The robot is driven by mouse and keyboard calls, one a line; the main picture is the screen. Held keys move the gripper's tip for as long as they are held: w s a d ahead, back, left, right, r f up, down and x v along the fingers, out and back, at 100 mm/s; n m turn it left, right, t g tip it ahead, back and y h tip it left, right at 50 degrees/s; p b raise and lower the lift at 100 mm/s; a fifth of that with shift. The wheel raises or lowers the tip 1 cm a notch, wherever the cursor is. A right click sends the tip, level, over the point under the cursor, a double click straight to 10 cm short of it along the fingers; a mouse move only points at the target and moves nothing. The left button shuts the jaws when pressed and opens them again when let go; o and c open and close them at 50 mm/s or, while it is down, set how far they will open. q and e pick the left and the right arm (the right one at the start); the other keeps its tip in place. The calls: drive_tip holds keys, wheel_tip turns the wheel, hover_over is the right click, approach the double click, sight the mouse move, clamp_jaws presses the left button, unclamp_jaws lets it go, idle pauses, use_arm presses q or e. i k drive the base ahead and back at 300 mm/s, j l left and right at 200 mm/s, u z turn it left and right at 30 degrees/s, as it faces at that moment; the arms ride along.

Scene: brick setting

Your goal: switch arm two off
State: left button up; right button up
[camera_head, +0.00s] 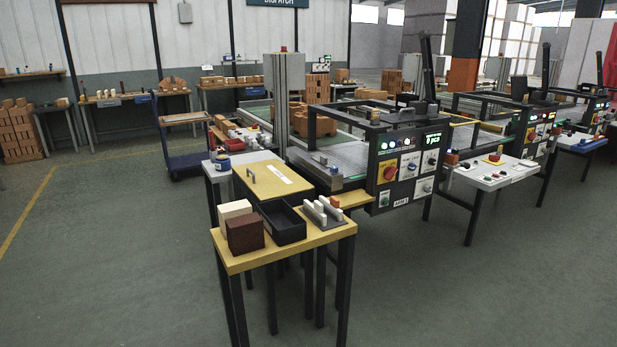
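The nearest control panel (402,165) is on the front of a dark-framed machine. Its label (402,202) seems to read ARM 1. It has a red knob (390,173) on yellow, a green lit display (432,139) and several switches on white plates. A second, similar panel (540,130) is on the machine behind it to the right, with its own red knob (531,136). Its label and switch positions are too small to read. A third panel (598,108) shows at the far right. Neither of my grippers is in view.
A yellow-topped table (291,251) in front holds bricks, a black tray (282,222) and a rack. A white side table (494,172) stands before the second machine. A blue cart (187,160) stands left. Open grey floor lies in the right foreground and at the left.

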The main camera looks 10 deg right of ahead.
sight(531, 137)
drive_tip(key=i+l+z, duration=0.1)
drive_tip(key=i+z, duration=0.3)
drive_tip(key=i+j+z, duration=0.1)
drive_tip(key=i+z, duration=0.35)
drive_tip(key=i+j+z, duration=0.25)
drive_tip(key=i+z, duration=0.15)
drive_tip(key=i+l+z, duration=0.2)
drive_tip(key=i+z, duration=0.15)
drive_tip(key=i, duration=0.25)
drive_tip(key=i+l+z, duration=0.1)
drive_tip(key=i+z, duration=0.3)
drive_tip(key=i, duration=0.2)
drive_tip(key=i+j+z, duration=0.15)
drive_tip(key=i+z, duration=0.2)
drive_tip(key=i, duration=2)
drive_tip(key=i+l+u, duration=0.15)
drive_tip(key=i, duration=0.45)
drive_tip(key=i+u, duration=0.15)
drive_tip(key=i, duration=0.45)
drive_tip(key=i+l+u, duration=0.1)
drive_tip(key=i+l, duration=0.2)
drive_tip(key=i, duration=0.25)
